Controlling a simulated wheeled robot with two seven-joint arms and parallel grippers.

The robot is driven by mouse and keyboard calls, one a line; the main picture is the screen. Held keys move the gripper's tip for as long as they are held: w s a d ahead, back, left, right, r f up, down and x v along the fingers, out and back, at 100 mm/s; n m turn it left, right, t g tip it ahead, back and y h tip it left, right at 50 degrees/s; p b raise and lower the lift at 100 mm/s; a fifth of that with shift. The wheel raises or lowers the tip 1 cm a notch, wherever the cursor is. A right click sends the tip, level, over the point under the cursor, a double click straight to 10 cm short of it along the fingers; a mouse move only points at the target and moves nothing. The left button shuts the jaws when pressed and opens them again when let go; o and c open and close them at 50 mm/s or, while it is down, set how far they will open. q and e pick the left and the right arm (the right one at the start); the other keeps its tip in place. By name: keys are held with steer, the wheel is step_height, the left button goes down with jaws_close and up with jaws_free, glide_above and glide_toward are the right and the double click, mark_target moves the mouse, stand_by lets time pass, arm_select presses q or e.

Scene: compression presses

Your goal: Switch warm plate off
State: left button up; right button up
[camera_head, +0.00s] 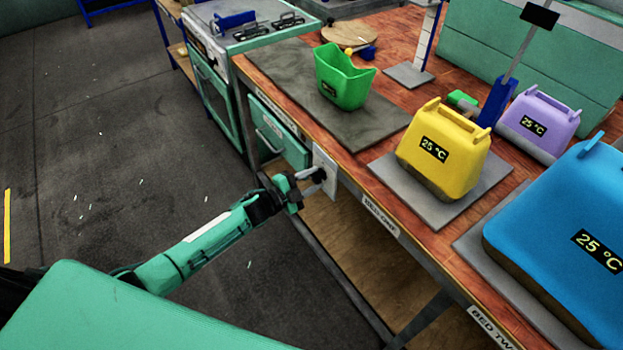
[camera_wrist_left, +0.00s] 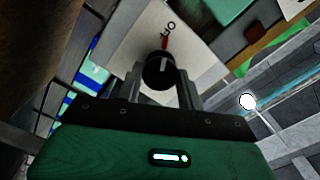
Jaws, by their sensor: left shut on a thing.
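A white switch panel (camera_head: 326,172) is on the front edge of the bench, below the grey warm plate (camera_head: 330,104). My left gripper (camera_head: 310,178) reaches it from the left. The knob is mostly hidden in the head view. My right gripper is not in view.
A green open container (camera_head: 342,78) stands on the warm plate. A yellow press weight (camera_head: 445,165), a purple one (camera_head: 540,118) and a blue one (camera_head: 570,225) show 25 °C. A teal drawer (camera_head: 277,133) with a handle is left of the panel.

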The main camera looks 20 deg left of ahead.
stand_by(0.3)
arm_select(q)
steer(key=o, duration=1)
steer(key=shift+s+a+f, duration=0.1)
steer(key=shift+s+a, duration=0.15)
steer(key=shift+s, duration=0.05)
steer(key=b+v, duration=0.1)
steer(key=v, duration=1.2)
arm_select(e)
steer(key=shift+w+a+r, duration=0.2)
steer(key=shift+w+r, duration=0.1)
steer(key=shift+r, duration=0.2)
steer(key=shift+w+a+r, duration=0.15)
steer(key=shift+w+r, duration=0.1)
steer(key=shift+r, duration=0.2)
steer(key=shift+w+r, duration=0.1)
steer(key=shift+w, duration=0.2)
